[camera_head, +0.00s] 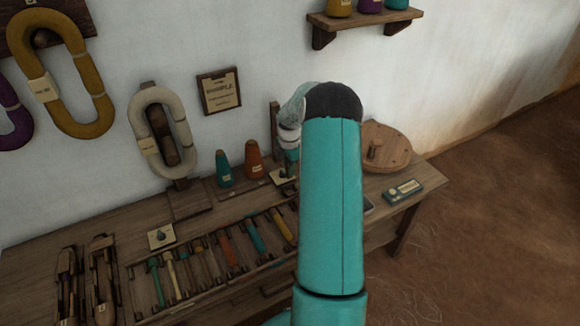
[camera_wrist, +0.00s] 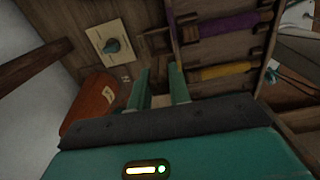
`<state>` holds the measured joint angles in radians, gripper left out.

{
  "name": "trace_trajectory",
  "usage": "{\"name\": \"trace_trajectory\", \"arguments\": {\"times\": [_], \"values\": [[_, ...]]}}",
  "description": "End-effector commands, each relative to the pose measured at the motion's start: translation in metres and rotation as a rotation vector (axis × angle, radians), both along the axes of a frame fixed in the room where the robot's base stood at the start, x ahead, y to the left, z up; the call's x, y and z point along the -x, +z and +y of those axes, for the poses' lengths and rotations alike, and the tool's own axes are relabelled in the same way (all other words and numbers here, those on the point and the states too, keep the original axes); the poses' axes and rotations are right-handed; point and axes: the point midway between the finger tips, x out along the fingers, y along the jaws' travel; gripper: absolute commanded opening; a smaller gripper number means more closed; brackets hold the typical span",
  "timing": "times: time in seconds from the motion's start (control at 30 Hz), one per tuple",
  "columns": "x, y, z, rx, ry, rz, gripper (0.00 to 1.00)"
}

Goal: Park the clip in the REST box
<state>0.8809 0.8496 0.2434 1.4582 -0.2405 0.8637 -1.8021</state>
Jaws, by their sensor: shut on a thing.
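My gripper's two teal fingers (camera_wrist: 160,90) show in the wrist view, a little apart, with a small pale-brown piece (camera_wrist: 161,101) between them. It appears to be the clip, mostly hidden low between the fingers. The fingers are over the wooden bench, between an orange cone (camera_wrist: 92,104) and the rack of bobbins. In the head view my arm hides the fingertips. I cannot read any REST label. A small dark wooden compartment (camera_wrist: 158,42) lies just beyond the fingertips, and I cannot tell whether it is the REST box.
A pale card with a dark knob (camera_wrist: 115,45) lies beyond the cone. The rack holds a purple bobbin (camera_wrist: 230,23) and a yellow bobbin (camera_wrist: 225,72). A teal cone (camera_head: 224,168), a round wooden lidded thing (camera_head: 385,149) and a small labelled box (camera_head: 403,191) stand on the bench.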

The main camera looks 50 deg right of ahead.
Motion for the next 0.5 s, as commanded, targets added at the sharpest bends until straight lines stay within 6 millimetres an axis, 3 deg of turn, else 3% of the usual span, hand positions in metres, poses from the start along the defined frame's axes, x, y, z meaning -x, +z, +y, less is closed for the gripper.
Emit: {"name": "trace_trajectory", "arguments": {"times": [0.23, 0.5], "values": [[0.002, -0.008, -0.004, 0.0, 0.023, 0.0, 0.0], [0.002, -0.032, -0.002, 0.0, 0.022, 0.001, 0.0]]}}
